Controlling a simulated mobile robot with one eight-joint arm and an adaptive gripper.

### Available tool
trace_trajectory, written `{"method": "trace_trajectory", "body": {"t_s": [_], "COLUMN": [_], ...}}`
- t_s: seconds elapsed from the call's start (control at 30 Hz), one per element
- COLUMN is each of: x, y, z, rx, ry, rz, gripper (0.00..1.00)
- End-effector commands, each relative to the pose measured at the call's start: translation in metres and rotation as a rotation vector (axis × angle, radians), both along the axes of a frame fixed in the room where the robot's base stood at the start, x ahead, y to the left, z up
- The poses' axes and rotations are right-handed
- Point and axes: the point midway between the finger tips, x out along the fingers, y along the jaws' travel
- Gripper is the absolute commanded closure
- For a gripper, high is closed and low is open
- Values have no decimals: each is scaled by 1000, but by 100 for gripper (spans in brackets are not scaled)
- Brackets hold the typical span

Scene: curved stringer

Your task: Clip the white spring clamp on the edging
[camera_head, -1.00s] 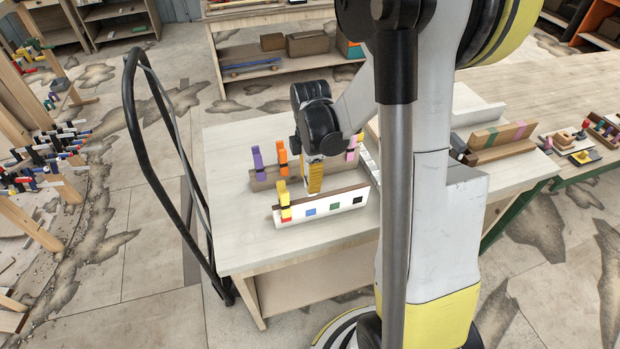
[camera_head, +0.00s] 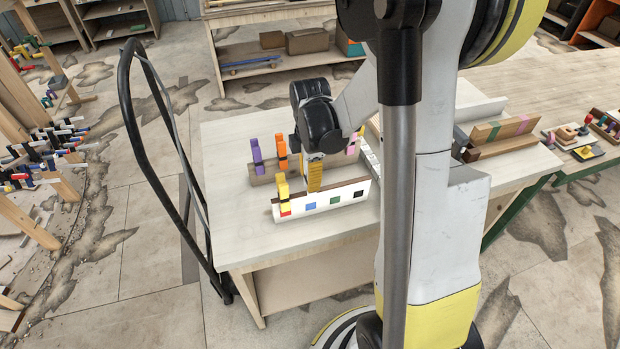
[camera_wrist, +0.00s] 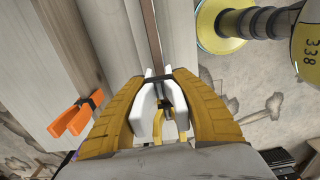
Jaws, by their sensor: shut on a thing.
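My gripper (camera_head: 314,177) has its yellow fingers down at the brown edging (camera_head: 340,186) on top of the white board (camera_head: 322,201). In the wrist view my gripper (camera_wrist: 158,105) is shut on the white spring clamp (camera_wrist: 143,112). The clamp's dark-tipped jaws meet the end of the visible brown edging (camera_wrist: 152,38); I cannot tell whether they grip it. The clamp is hidden in the head view. A yellow clamp (camera_head: 283,195) stands on the edging's left end. Coloured squares mark the board's face.
Behind the board, a purple clamp (camera_head: 256,155), an orange clamp (camera_head: 282,153) and a pink clamp (camera_head: 352,145) stand on another strip. The orange clamp shows beside my fingers in the wrist view (camera_wrist: 75,118). The table's (camera_head: 235,225) front left is clear.

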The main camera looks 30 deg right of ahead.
Motion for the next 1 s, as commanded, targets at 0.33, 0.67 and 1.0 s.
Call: {"method": "trace_trajectory", "body": {"t_s": [0.33, 0.67, 1.0], "x": [0, 0, 0], "y": [0, 0, 0], "z": [-1, -13, -23], "rx": [0, 0, 0], "ry": [0, 0, 0], "rz": [0, 0, 0], "gripper": [100, 100, 100]}}
